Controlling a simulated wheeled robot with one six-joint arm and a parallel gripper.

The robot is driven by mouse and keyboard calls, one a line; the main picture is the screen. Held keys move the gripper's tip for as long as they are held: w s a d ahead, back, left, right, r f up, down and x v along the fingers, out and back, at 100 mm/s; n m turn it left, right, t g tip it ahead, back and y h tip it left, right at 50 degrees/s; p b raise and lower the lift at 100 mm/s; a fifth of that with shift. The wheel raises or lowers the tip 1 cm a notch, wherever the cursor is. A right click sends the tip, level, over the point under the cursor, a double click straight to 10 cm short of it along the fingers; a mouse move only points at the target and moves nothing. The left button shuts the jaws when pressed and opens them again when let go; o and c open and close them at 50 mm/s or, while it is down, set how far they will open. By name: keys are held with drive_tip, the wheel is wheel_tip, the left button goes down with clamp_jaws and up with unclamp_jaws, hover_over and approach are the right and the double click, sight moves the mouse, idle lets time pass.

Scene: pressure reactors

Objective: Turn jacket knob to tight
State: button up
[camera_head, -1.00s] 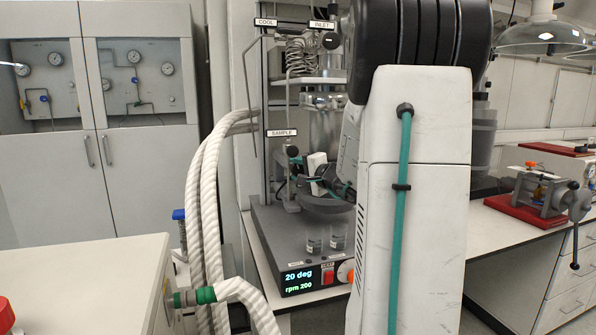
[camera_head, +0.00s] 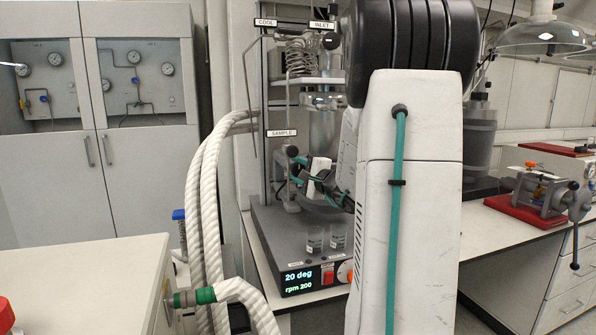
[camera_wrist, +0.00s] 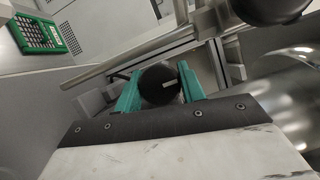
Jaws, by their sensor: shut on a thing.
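My gripper (camera_wrist: 162,85) is shut on a round black knob (camera_wrist: 158,84) in the wrist view. The two teal fingers press on its left and right sides. A short pale mark shows on the knob's face, pointing to the right. No label on this knob is readable, so I cannot tell its setting. In the head view my gripper (camera_head: 299,173) is at the reactor stand, below the SAMPLE label (camera_head: 282,132). There my arm and gripper hide most of the held knob and part of the glass vessel (camera_head: 323,130).
A second black knob (camera_wrist: 270,6) and a metal rod (camera_wrist: 125,62) are close to my gripper. Two small beakers (camera_head: 326,240) stand on the reactor base (camera_head: 275,225). Thick white hoses (camera_head: 205,210) hang left of it. COOL and INLET labels are above.

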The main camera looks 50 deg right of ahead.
drive_tip(key=o, duration=0.7)
drive_tip(key=s+a, duration=0.1)
drive_tip(key=s, duration=0.6)
drive_tip(key=shift+s+a+f, duration=0.15)
drive_tip(key=shift+s+f, duration=0.15)
drive_tip(key=shift+s, duration=0.1)
